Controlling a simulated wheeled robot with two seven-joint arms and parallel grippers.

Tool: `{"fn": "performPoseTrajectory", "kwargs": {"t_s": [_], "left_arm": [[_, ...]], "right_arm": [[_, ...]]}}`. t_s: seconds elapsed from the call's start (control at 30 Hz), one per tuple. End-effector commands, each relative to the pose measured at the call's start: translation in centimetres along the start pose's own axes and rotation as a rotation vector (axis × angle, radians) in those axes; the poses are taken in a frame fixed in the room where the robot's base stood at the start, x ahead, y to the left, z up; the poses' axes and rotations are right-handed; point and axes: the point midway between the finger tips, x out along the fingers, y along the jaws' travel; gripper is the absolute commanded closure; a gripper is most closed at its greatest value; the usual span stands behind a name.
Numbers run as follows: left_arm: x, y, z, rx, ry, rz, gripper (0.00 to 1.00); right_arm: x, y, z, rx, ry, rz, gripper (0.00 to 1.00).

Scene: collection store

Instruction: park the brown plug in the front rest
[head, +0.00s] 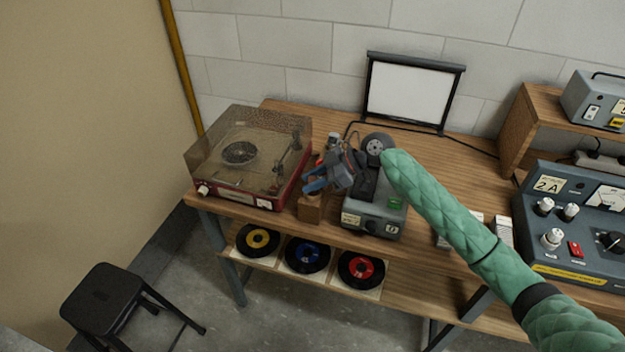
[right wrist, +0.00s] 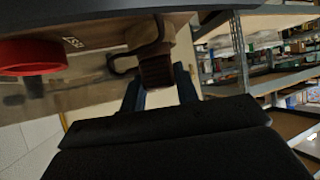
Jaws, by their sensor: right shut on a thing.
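The brown plug (right wrist: 157,72) is between the two dark blue fingers of my right gripper (right wrist: 160,92) in the right wrist view, and a dark cable loops off beside it. In the head view my right gripper (head: 312,182) is shut, just above a small wooden block (head: 309,210) that looks like the front rest. The plug is mostly hidden by the gripper there, and I cannot tell whether it touches the block. My left gripper is not in view.
A record player (head: 240,165) with a tinted lid stands left of the block. A grey device (head: 373,221) stands close on the right, under my arm. A red round part (right wrist: 30,56) shows near the gripper in the right wrist view. A large control unit (head: 575,225) stands far right.

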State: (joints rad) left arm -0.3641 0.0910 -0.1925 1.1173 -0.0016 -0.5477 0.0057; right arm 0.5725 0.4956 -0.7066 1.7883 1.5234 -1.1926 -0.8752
Motion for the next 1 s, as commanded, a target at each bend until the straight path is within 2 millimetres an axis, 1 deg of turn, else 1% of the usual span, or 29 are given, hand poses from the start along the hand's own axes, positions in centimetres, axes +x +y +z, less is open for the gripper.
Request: {"fn": "performPoseTrajectory", "kwargs": {"t_s": [0.37, 0.4, 0.43, 0.73, 1.0], "left_arm": [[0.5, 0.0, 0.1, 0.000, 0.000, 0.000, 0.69], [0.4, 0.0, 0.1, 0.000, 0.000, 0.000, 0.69], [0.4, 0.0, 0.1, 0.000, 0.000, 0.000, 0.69], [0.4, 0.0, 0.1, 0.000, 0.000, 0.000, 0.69], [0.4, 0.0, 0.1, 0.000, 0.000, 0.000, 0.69]], "right_arm": [[0.4, 0.0, 0.6, 0.000, 0.000, 0.000, 0.94], [0.3, 0.0, 0.5, 0.000, 0.000, 0.000, 0.64], [0.3, 0.0, 0.5, 0.000, 0.000, 0.000, 0.60], [0.2, 0.0, 0.5, 0.000, 0.000, 0.000, 0.60], [-1.4, 0.0, 0.6, 0.000, -0.001, 0.001, 0.60]]}}
